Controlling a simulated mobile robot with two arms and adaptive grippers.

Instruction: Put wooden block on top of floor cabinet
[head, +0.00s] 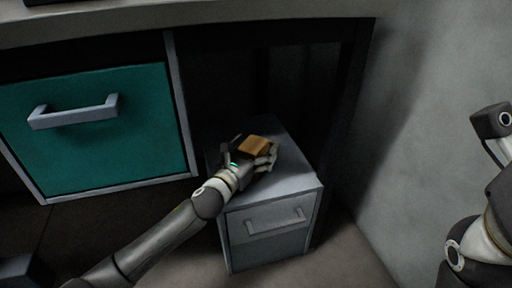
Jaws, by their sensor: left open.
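The wooden block (254,144) is small and orange-brown. It shows at the far end of my left gripper (253,153), over the top of the floor cabinet (297,178). The cabinet is low and grey, with a drawer and a bar handle on its front. My left gripper is open, with its fingers at the block's sides. I cannot tell whether the block rests on the cabinet top or touches the fingers. My right arm shows at the right edge, but its gripper is not in view.
A desk (200,22) stands over the cabinet, with a teal drawer (95,150) and bar handle at the left. The dark space under the desk lies behind the cabinet. A grey wall (435,90) stands at the right. The floor in front is clear.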

